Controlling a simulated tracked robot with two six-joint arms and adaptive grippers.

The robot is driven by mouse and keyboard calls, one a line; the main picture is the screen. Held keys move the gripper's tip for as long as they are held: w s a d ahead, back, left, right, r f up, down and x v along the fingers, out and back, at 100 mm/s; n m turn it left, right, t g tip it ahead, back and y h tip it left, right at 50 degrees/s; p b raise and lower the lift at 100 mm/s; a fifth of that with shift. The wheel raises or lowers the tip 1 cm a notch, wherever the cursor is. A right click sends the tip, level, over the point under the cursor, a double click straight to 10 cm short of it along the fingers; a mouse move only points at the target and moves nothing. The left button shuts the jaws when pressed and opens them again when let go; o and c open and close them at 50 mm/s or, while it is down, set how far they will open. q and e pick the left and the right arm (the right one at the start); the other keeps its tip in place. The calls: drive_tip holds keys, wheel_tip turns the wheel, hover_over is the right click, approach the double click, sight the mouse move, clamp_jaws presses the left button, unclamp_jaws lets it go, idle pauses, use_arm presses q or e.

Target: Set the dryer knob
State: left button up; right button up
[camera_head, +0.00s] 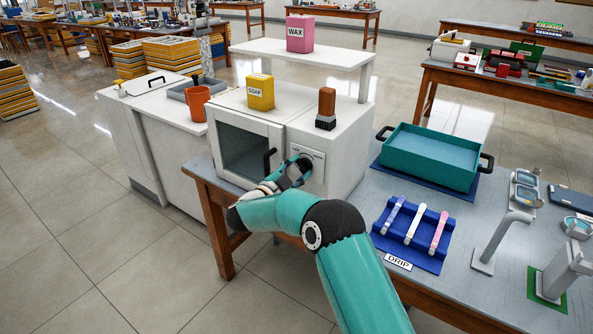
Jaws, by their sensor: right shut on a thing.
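The dryer (335,150) is a white box on the table with a windowed door (243,150) and a dark door handle. The door looks shut. A pale control panel (317,172) is on its front, right of the door. My right gripper (303,163) is at this panel, its fingers closed around the knob. My left gripper is out of view.
A yellow SOAP box (260,92) and a brown-topped bottle (326,106) stand on the dryer. A pink WAX box (300,35) is on the shelf above. To the right are a teal tray (430,158) and a blue DRIP rack (432,262). An orange cup (197,103) is left.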

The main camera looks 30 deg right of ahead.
drive_tip(key=o, duration=0.7)
drive_tip(key=shift+f, duration=0.15)
drive_tip(key=o, duration=0.4)
drive_tip(key=shift+w+d+f, duration=0.1)
drive_tip(key=shift+d, duration=0.05)
drive_tip(key=shift+o, duration=0.2)
drive_tip(key=shift+a, duration=0.2)
drive_tip(key=v, duration=1.1)
drive_tip(key=shift+a, duration=0.4)
